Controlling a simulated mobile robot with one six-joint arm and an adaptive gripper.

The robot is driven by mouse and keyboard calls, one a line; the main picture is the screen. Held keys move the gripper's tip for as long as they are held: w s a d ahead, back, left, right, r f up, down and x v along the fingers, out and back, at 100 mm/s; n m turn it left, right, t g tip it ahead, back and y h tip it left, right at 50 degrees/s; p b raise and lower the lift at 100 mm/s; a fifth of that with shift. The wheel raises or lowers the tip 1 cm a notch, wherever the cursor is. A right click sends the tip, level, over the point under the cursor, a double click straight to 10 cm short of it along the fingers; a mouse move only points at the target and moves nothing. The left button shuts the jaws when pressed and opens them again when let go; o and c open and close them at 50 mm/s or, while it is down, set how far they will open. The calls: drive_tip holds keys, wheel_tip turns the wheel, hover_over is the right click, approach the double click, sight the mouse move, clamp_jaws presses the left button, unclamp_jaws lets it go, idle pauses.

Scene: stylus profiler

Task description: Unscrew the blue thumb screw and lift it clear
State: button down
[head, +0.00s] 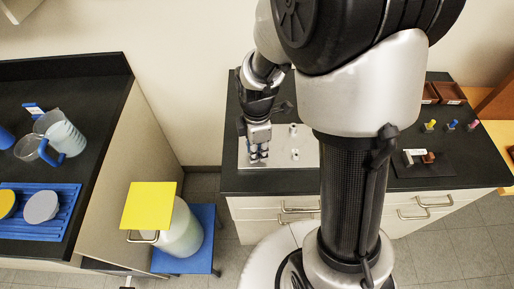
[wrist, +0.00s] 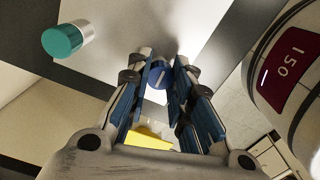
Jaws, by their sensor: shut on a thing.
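My gripper (head: 258,152) points down over the left part of a light metal plate (head: 309,144) on the dark bench. In the wrist view my gripper (wrist: 166,75) has its two blue-lined fingers closed around a small blue round piece, the blue thumb screw (wrist: 158,74). The screw's head shows between the fingertips; its lower part is hidden, so I cannot tell whether it is still in the plate. In the head view the fingers hide the screw.
Two small posts (head: 294,155) stand on the plate, right of my gripper. A teal-topped cylinder (wrist: 64,40) is at the upper left in the wrist view. Small yellow, blue and pink pieces (head: 451,125) and a dark mat (head: 440,168) lie farther right.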

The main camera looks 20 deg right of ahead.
drive_tip(key=shift+s+f, duration=0.1)
drive_tip(key=n, duration=0.9)
drive_tip(key=shift+s+f+p, duration=0.1)
drive_tip(key=shift+s+p, duration=0.05)
drive_tip(key=shift+p, duration=0.25)
drive_tip(key=c, duration=1.6)
unclamp_jaws()
drive_tip(key=shift+c, duration=0.2)
drive_tip(key=shift+w, duration=0.2)
